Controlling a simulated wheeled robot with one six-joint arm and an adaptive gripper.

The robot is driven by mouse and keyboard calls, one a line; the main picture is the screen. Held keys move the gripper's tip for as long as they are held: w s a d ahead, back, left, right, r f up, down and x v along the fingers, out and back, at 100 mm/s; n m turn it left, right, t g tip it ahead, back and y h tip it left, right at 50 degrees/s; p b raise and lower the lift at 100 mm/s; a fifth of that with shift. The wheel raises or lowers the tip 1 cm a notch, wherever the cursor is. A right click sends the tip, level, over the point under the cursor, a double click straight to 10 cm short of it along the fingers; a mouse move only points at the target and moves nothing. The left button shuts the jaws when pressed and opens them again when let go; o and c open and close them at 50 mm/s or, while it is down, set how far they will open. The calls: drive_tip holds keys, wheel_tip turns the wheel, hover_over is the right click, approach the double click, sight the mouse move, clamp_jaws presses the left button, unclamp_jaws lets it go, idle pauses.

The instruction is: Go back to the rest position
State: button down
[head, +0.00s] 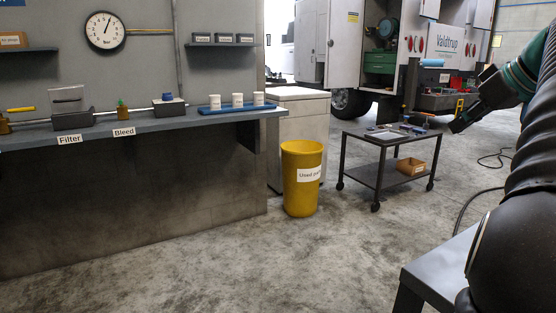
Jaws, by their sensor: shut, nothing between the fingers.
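My gripper (462,122) is at the right of the head view, at the end of my dark arm, and points down and to the left. It is shut and empty. It appears in front of the right end of a dark wheeled cart (362,166), apart from anything I can see. Part of my arm fills the right edge and hides what is behind it.
A grey workbench (185,123) with labelled parts runs along the left wall. A yellow bin (301,180) stands beyond its end. A service truck (445,45) is behind the cart. A grey table corner (440,265) is at lower right. The middle floor is clear.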

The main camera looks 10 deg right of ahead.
drive_tip(key=s+a+f+m+g, duration=0.1)
drive_tip(key=a+f, duration=0.6)
drive_tip(key=a, duration=0.5)
drive_tip(key=s+a+f+m+g, duration=0.1)
drive_tip(key=a+f+g, duration=0.1)
drive_tip(key=a+f, duration=0.7)
drive_tip(key=s+a+f+h, duration=0.1)
drive_tip(key=s+a+f, duration=1)
drive_tip(key=f, duration=0.4)
drive_tip(key=shift+s+a, duration=0.2)
drive_tip(key=shift+a, duration=0.6)
drive_tip(key=shift+f, duration=0.1)
